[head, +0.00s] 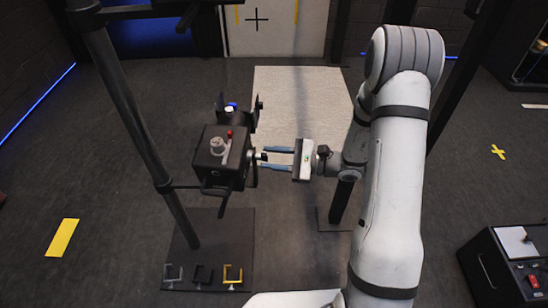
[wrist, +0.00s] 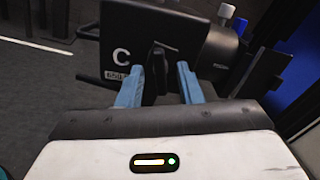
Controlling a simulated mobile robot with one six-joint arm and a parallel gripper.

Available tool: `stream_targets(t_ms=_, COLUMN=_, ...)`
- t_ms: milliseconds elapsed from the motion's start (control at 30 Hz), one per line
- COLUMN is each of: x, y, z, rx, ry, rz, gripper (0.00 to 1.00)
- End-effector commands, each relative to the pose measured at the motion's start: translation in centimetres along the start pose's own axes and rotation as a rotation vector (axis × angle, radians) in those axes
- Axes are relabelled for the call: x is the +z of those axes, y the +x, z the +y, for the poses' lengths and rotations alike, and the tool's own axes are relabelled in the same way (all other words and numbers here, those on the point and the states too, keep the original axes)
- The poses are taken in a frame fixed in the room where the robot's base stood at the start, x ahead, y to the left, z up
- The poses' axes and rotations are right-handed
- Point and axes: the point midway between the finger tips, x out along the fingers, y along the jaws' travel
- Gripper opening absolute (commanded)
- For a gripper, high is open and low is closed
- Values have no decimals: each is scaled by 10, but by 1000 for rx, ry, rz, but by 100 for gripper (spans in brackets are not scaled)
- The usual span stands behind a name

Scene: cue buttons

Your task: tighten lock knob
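The lock knob appears to be the dark flat paddle (wrist: 156,72) on the side of a black box (wrist: 123,40) marked "C" in the wrist view. In the wrist view my gripper (wrist: 160,70) is open, one finger on each side of the paddle, with gaps visible. Whether the fingertips reach past its front edge is unclear.
A dark post (head: 130,110) stands left of the box. A red button (head: 229,134) and a grey knob (head: 217,146) sit on the box top. A base plate (head: 205,275) with several small clamps lies below. A black control box (head: 510,265) is at lower right.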

Motion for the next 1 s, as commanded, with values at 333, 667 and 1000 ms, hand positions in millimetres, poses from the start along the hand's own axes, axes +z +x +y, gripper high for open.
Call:
stream_targets(t_ms=333, x=0, y=-1, z=0, rx=-1, ry=0, rz=0, gripper=5)
stream_targets(t_ms=667, x=0, y=-1, z=0, rx=-1, ry=3, rz=0, gripper=0)
stream_targets(t_ms=1000, x=3, y=-1, z=-2, rx=-1, ry=121, rz=1, gripper=0)
